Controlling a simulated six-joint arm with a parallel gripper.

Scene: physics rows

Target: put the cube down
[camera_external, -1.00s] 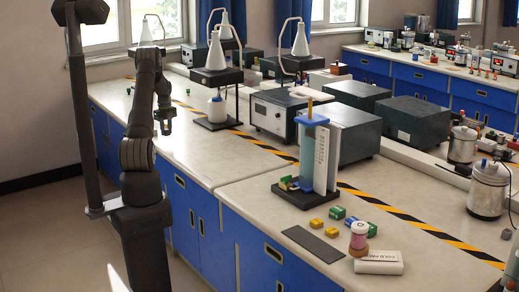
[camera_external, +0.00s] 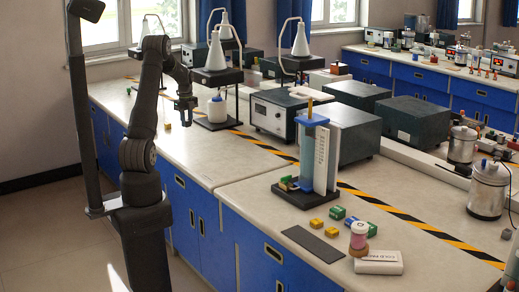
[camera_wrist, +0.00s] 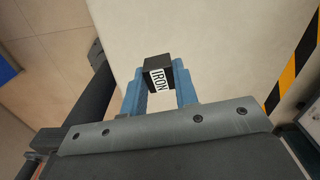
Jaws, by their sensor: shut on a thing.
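The cube (camera_wrist: 157,74) is black with a white label reading IRON. In the wrist view it sits between the blue fingers of my gripper (camera_wrist: 160,80), which is shut on it. In the external view my gripper (camera_external: 186,112) is over the left bench, in front of the stand with the white bottle. There the cube is too small and dark to make out clearly. The gap between cube and bench top is hard to judge.
The bench top (camera_external: 230,165) is clear in front of my gripper. A bottle (camera_external: 217,109) under a stand is close on the right. Striped tape (camera_external: 265,146) crosses the bench. Several coloured blocks lie farther right.

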